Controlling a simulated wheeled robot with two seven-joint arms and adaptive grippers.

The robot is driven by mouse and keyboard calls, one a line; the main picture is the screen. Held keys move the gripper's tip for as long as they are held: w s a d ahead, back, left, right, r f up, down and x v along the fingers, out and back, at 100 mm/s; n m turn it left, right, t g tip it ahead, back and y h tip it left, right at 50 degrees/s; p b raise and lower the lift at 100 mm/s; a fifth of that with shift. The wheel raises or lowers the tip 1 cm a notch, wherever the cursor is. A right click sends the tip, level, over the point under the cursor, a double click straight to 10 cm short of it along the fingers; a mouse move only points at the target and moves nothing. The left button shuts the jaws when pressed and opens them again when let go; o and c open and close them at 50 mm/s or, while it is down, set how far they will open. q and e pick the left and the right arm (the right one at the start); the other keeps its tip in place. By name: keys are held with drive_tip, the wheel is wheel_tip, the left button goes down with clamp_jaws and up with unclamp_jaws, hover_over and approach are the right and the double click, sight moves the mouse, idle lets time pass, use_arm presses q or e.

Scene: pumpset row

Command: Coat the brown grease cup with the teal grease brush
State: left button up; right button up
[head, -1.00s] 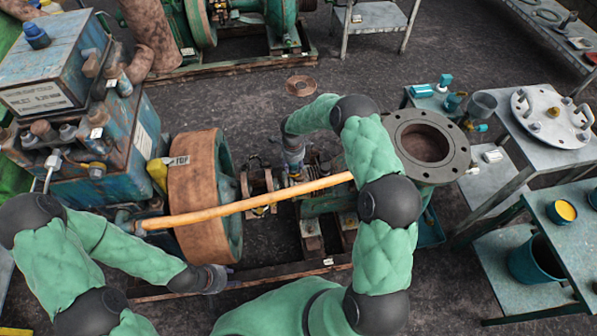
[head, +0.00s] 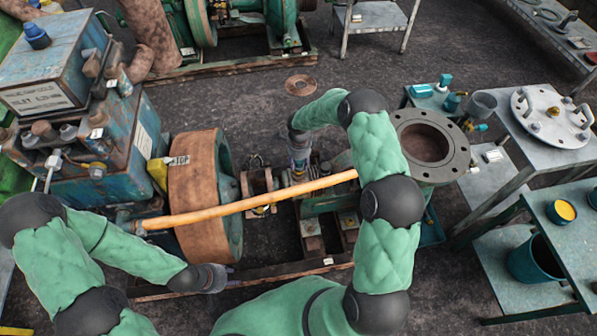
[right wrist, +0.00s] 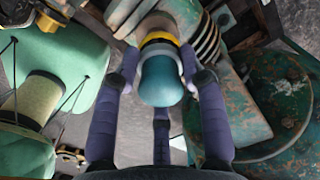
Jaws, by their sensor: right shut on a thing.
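My right gripper (right wrist: 160,85) shows in the right wrist view with its dark fingers closed around the teal grease brush (right wrist: 161,80). The brush's rounded teal end faces the camera, with a black and yellow band (right wrist: 160,40) beyond it. Its bristles are hidden. In the head view my right gripper (head: 299,166) hangs over the pump's shaft and bearing area, and the brush is too small to make out there. I cannot pick out the brown grease cup with certainty. My left gripper (head: 216,278) is low beside the brown wheel, and its fingers are unclear.
A large brown-rimmed wheel (head: 195,195) and an orange bar (head: 250,203) lie close to the right gripper. A round pump flange (head: 447,140) stands to its right. Tables on the right hold a white flanged disc (head: 550,115) and a yellow-topped tin (head: 562,211). Dark floor is open behind.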

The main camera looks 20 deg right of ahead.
drive_tip(key=shift+s+d+f, duration=0.1)
drive_tip(key=shift+s+d, duration=0.15)
drive_tip(key=shift+d, duration=0.5)
drive_tip(key=shift+r+p, duration=0.75)
drive_tip(key=shift+r, duration=1.3)
drive_tip(key=shift+s+a, duration=0.1)
